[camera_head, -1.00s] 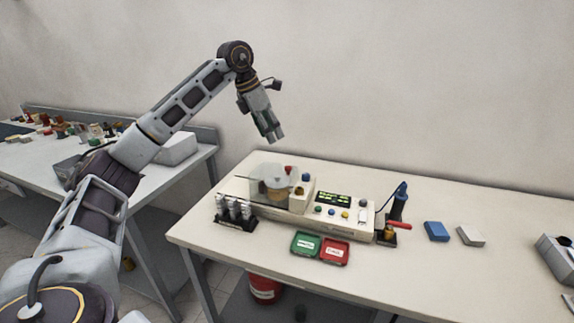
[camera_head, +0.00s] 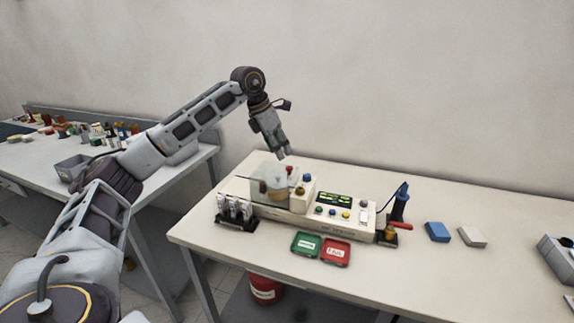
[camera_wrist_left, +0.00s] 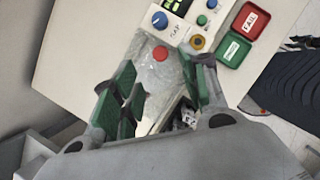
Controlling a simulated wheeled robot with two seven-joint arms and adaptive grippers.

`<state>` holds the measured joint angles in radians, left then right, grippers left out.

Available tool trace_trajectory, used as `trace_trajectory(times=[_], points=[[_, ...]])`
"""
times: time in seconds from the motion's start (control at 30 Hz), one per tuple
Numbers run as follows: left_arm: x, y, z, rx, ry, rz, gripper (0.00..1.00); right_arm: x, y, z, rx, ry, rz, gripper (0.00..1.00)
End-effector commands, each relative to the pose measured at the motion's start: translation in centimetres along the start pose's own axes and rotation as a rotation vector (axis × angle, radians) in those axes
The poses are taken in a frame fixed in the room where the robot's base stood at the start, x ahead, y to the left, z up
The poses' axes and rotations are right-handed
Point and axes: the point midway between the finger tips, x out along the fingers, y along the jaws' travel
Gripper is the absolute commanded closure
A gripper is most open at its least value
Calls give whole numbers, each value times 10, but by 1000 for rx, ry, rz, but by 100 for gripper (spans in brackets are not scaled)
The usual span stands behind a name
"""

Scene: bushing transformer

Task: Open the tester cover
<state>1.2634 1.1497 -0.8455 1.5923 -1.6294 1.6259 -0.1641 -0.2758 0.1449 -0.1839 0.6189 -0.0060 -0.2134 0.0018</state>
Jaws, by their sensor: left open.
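The tester (camera_head: 330,213) is a cream box on the table with a lit green display and coloured knobs. Its clear cover (camera_head: 264,185) is at the tester's left end and looks closed. A red knob (camera_head: 289,169) shows by the cover; in the left wrist view the red knob (camera_wrist_left: 160,54) appears on the clear cover (camera_wrist_left: 153,78). My left gripper (camera_head: 285,153) points down just above the cover. It is open and empty, with its green-padded fingers (camera_wrist_left: 163,88) on either side of the cover in the wrist view. My right gripper is not in view.
Green (camera_head: 306,244) and red (camera_head: 335,252) trays lie in front of the tester. A rack (camera_head: 235,212) with small bottles stands at the front left. Blue (camera_head: 437,232) and grey (camera_head: 472,236) blocks lie to the right, with free table around them.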

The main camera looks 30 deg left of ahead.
Motion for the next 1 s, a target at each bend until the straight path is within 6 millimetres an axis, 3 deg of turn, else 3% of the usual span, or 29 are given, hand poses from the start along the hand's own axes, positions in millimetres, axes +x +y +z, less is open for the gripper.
trace_trajectory(times=[0.5, 1.0], points=[[64, 0, 0, -1, 1, -1, 56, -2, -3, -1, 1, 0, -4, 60], [75, 0, 0, 0, 0, -1, 56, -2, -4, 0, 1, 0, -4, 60]])
